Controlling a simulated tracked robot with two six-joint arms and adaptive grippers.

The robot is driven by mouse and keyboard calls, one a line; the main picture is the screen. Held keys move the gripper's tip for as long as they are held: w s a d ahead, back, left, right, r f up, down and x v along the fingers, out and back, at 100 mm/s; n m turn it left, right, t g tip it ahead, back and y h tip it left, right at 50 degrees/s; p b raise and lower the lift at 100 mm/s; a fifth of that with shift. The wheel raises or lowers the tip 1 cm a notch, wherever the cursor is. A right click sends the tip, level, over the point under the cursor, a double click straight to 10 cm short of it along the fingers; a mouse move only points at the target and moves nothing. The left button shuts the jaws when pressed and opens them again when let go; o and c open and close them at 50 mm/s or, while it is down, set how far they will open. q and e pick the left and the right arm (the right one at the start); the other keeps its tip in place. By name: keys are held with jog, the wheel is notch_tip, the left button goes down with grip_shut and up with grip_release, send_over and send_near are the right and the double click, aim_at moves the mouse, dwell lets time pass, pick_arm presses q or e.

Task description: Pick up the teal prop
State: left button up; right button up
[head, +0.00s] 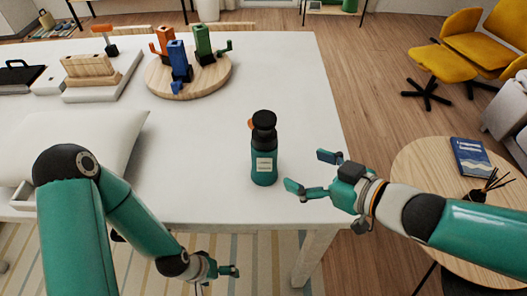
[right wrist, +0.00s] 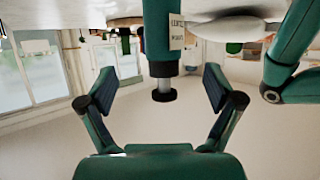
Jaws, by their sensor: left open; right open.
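The teal prop is a teal bottle (head: 264,165) with a black top and a pale label. It stands upright on the white table, near the front right part. My right gripper (head: 307,171) is open and empty just right of the bottle, its fingers pointing at it. In the right wrist view, which is upside down, the bottle (right wrist: 158,38) appears between the two open fingers (right wrist: 160,92), apart from both. My left gripper (head: 228,271) is open, low in front of the table's front edge, away from the bottle.
The white table (head: 200,200) is clear around the bottle. A round wooden board (head: 212,84) with orange, blue and green objects stands behind. A white cushion (head: 85,140) lies left. A round side table (head: 420,160) with a blue book (head: 470,157) stands right.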

aim_at(275, 158)
jog(key=b+x, duration=0.1)
jog(key=x, duration=0.7)
jog(key=shift+s+f+b+x, duration=0.1)
jog(key=shift+f+b+x, duration=0.05)
jog(key=shift+x, duration=1.2)
jog(key=shift+s+f+b+x, duration=0.15)
jog(key=shift+f+x, duration=0.05)
jog(key=shift+x, duration=1.15)
jog(key=shift+r, duration=0.1)
grip_shut()
